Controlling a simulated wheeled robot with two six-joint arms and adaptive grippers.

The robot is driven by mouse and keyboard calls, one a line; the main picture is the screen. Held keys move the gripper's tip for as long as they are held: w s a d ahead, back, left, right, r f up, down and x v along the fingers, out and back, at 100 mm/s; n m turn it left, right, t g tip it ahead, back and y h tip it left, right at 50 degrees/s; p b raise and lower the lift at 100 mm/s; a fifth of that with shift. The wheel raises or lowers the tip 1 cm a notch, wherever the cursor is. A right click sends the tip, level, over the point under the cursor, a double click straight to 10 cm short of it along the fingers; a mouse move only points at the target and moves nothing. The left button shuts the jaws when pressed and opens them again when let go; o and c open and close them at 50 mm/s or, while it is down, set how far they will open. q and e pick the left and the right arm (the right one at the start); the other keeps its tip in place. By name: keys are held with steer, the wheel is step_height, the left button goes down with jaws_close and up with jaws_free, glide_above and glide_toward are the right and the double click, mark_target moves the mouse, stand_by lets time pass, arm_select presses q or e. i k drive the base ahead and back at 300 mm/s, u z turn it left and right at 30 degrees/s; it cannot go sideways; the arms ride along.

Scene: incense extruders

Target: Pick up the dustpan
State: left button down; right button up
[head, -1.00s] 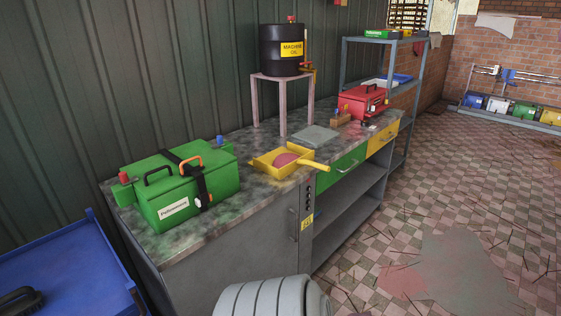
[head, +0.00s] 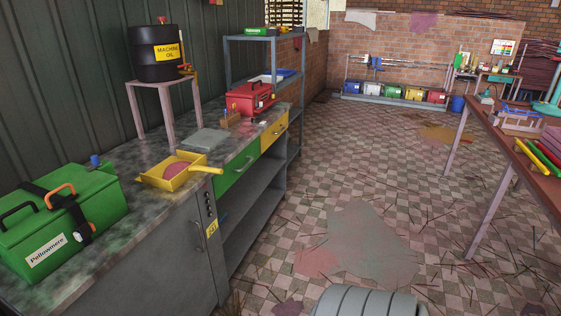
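The yellow dustpan (head: 178,174) lies on the grey speckled workbench top (head: 150,212), near its front edge. Its pan holds a reddish-pink pile (head: 181,170), and its handle (head: 207,170) points right, toward the bench's front edge. Neither of my grippers shows in the head view.
A green box (head: 62,222) stands on the bench to the left of the dustpan. A flat grey plate (head: 203,139), a red toolbox (head: 250,99) and a small stool (head: 165,86) with a black oil drum (head: 158,55) are farther back.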

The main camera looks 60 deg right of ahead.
mark_target(170, 174)
steer(key=z, duration=1.35)
steer(key=i, duration=1.35)
steer(key=u, duration=0.2)
